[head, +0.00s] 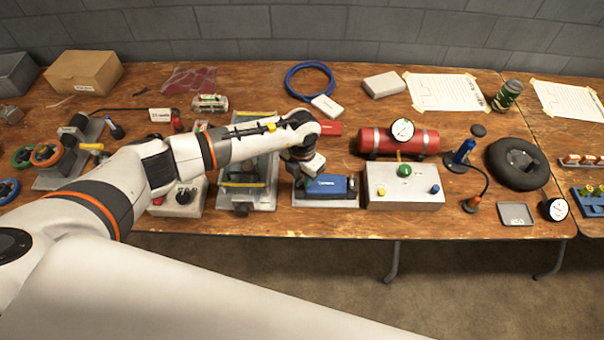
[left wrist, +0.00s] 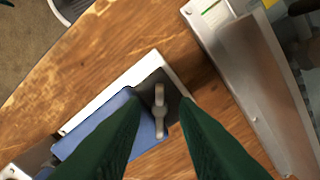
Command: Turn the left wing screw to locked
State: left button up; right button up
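The left wing screw (left wrist: 159,108) is a pale grey wing on a dark plate beside a blue block (left wrist: 95,140) in the left wrist view. Its wing runs nearly up and down in that picture. My left gripper (left wrist: 160,118) points down over it, its two dark green fingers apart, one on each side of the wing; I cannot tell whether they touch it. In the head view the left gripper (head: 304,172) is over the left end of the blue block (head: 332,186), which sits on a grey base (head: 325,203). The gripper hides the screw there. My right gripper is not in view.
A grey box (head: 405,197) with a green button stands right of the base. A metal frame fixture (head: 247,202) with yellow parts stands close on the left. A red cylinder (head: 375,142) with a gauge lies behind. The table's front edge is close.

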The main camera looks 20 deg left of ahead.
pick_arm(q)
jog(key=shift+c, duration=0.6)
grip_shut()
jog(key=shift+f+m+b, duration=0.15)
jog(key=shift+m+b, duration=0.65)
jog(key=shift+b, duration=0.2)
jog(key=m+b, duration=0.6)
jog(key=shift+m+b, duration=1.35)
jog(key=shift+m, duration=0.05)
jog(key=shift+r, duration=0.2)
